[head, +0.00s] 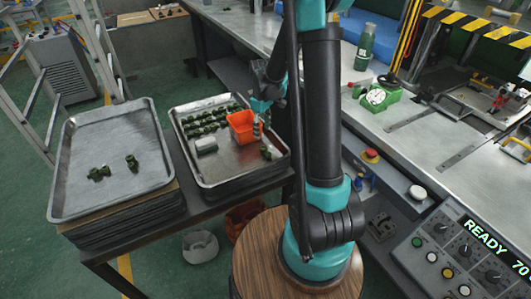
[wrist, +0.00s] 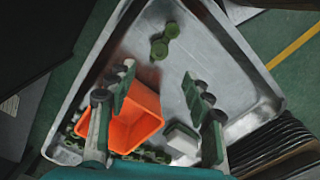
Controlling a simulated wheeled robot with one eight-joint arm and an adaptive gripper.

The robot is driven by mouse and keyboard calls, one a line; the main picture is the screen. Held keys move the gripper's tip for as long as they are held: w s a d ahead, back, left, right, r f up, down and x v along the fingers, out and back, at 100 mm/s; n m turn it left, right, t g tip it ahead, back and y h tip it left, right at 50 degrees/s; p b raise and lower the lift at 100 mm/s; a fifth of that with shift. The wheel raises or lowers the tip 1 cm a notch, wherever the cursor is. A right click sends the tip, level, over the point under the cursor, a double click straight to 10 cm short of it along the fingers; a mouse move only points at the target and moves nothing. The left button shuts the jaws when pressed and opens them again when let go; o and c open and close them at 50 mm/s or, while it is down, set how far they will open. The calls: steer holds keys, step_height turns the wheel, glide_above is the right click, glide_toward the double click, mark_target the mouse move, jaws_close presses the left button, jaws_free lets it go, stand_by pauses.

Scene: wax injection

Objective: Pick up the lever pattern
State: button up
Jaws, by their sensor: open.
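A dark green lever-like pattern (head: 266,152) lies alone on the bare front part of the right-hand metal tray (head: 222,172). In the wrist view the green piece (wrist: 165,40) shows beyond my fingertips, with two rounded ends, apart from them. Several similar green patterns (head: 205,118) lie in rows at the back of that tray. My gripper (head: 258,129) is over the tray beside the orange bin, and its spread fingers (wrist: 158,78) show with nothing held between them. Two green pieces (head: 115,168) lie on the left-hand tray (head: 75,195).
An orange bin (head: 240,120) and a small grey block (head: 206,145) stand on the right-hand tray; the bin (wrist: 138,115) appears near my left finger in the wrist view. The tray has raised rims. A workbench (head: 400,150) with a control panel (head: 460,255) lies to the right.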

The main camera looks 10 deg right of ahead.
glide_above(264, 148)
steer(key=f, duration=0.4)
steer(key=shift+a+f, duration=0.35)
steer(key=shift+s+d+f, duration=0.1)
steer(key=shift+f, duration=1.2)
steer(key=shift+d+f, duration=0.1)
steer(key=shift+f, duration=1.15)
steer(key=c, duration=1.1)
steer(key=shift+o, duration=0.2)
steer(key=shift+r, duration=0.15)
step_height(264, 148, up, 20)
